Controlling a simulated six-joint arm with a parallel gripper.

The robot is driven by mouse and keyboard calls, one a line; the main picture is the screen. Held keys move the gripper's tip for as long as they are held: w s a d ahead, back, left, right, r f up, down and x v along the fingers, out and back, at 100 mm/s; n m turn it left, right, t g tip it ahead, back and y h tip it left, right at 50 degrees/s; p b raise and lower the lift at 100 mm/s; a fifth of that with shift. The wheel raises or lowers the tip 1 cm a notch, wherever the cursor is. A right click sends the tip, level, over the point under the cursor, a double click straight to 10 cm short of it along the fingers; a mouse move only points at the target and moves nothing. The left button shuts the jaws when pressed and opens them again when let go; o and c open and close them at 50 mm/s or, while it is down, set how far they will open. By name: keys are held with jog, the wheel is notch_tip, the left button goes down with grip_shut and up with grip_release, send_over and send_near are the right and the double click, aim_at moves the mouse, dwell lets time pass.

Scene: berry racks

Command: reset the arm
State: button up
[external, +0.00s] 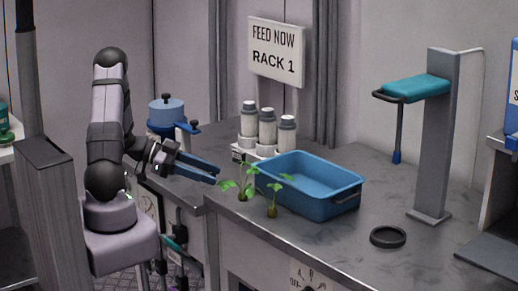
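My gripper (198,168) shows in the external view left of the middle, at the end of my grey and black arm. Its two blue fingers point right, toward the counter's left end. The fingers are apart with a gap between them, and I see nothing held. The fingertips are close to the leafy seedlings in the picture, but I cannot tell the distance in depth. My arm stands on its base at the left, bent at the elbow.
Two small seedlings (271,211) stand before a blue bin (338,205) on the counter (330,240). Several bottles (267,127) stand behind it. A grey post (434,150) with a teal arm and a black ring (388,237) are right. A sign (276,52) reads "FEED NOW RACK 1".

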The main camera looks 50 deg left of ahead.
jog(key=w+a+r+n+y+p, duration=0.2)
jog(key=w+a+n+y, duration=0.1)
jog(key=w+y, duration=0.55)
jog(key=s+d+n+g+p, duration=0.1)
jog(key=s+d+n+g, duration=0.2)
jog(key=s+d+g, duration=0.2)
jog(key=s+d+n+g+y+p, duration=0.1)
jog(key=s+d+n+g, duration=0.3)
jog(key=s+d, duration=0.7)
jog(key=s+g+p, duration=0.1)
jog(key=s, duration=0.6)
jog(key=shift+s+r, duration=0.35)
jog(key=shift+r, duration=0.05)
